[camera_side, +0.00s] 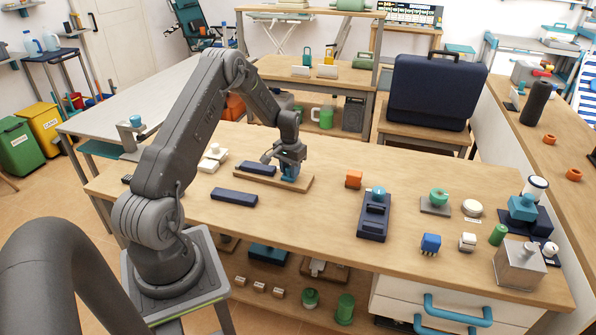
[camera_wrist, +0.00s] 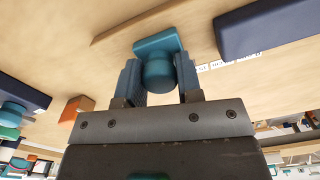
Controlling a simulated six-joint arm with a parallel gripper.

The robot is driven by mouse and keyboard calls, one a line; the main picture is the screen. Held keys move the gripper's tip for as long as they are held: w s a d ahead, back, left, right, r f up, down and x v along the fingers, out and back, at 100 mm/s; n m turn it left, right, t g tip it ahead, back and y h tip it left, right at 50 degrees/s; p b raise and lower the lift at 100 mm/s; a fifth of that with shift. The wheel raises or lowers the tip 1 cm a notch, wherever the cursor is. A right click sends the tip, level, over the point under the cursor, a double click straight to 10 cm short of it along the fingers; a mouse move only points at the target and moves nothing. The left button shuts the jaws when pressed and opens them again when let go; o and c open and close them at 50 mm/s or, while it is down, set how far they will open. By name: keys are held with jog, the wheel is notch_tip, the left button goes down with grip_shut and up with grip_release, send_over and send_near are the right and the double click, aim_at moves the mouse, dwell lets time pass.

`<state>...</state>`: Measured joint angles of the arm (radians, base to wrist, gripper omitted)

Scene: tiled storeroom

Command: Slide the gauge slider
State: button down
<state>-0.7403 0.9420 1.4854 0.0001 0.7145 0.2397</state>
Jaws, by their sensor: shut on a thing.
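The gauge is a wooden board (camera_side: 300,184) on the bench with a dark blue block (camera_side: 255,168) on its left part. The block also shows at the upper right in the wrist view (camera_wrist: 265,27), with small white printed labels (camera_wrist: 228,64) along its edge. A teal slider (camera_wrist: 155,48) with a rounded knob stands apart from this block. My gripper (camera_side: 289,170) points down over the board's right part, with its fingers shut on the slider knob. In the side view the fingers hide much of the slider.
An orange block (camera_side: 353,180) and a dark blue device with a teal knob (camera_side: 373,215) stand to the right. Another dark blue block (camera_side: 234,197) lies in front of the board, and a white-topped item (camera_side: 213,154) stands left. Bare bench lies between them.

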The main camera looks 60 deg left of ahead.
jog(key=c, duration=0.8)
grip_release()
notch_tip(320, 180, up, 14)
jog(key=shift+f, duration=0.1)
